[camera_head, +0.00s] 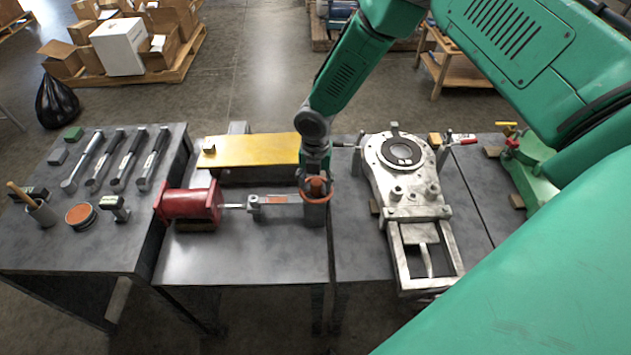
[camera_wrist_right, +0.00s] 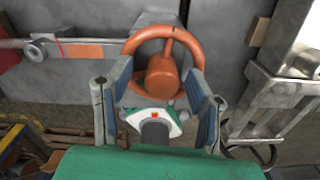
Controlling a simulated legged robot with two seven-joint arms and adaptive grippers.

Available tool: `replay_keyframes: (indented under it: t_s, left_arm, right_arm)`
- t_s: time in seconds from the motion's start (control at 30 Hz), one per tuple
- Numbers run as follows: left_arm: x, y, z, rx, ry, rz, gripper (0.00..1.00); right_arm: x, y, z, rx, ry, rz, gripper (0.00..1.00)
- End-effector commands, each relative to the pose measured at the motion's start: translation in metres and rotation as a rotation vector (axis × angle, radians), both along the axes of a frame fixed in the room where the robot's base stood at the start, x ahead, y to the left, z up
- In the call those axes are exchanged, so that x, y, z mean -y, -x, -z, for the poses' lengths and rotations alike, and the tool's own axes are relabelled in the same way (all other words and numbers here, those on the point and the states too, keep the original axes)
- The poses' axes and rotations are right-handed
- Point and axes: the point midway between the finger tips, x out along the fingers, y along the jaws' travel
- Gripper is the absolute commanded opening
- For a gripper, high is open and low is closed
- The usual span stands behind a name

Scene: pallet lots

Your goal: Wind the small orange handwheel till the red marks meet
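A reddish strip (camera_wrist_right: 83,51) with a thin red line lies on the bar. My left gripper is out of view.
A red cylinder unit (camera_head: 188,206) and a yellow plate (camera_head: 250,151) are left of the wheel. A grey metal valve body (camera_head: 415,212) stands close on the right. Several tools (camera_head: 118,158) lie on the left bench. The bench front is clear.

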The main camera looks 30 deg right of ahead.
Motion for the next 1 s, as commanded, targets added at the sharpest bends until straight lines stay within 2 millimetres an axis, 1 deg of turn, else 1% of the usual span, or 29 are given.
replay_keyframes:
  t_s: [0.2, 0.33, 0.47, 0.7, 0.8, 0.9, 1.0]
  left_arm:
    - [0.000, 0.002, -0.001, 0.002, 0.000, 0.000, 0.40]
    - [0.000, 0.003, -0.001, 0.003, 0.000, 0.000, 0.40]
    - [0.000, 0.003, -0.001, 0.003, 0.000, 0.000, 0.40]
    - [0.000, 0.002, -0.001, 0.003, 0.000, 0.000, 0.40]
    - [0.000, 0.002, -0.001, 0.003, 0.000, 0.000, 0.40]
    - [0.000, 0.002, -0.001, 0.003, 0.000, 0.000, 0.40]
    - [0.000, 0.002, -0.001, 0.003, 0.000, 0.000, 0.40]
  right_arm:
    - [0.001, 0.001, -0.001, -0.001, 0.001, 0.001, 0.47]
    - [0.001, 0.000, -0.012, 0.001, 0.001, 0.001, 0.47]
    - [0.001, -0.001, -0.037, 0.001, 0.000, 0.001, 0.47]
    - [0.001, -0.001, -0.087, 0.001, -0.001, 0.001, 0.47]
    - [0.001, -0.002, -0.102, 0.000, 0.000, 0.000, 0.47]
    - [0.001, -0.002, -0.112, -0.001, 0.000, 0.000, 0.47]
    - [0.001, -0.001, -0.117, -0.004, 0.000, 0.000, 0.47]
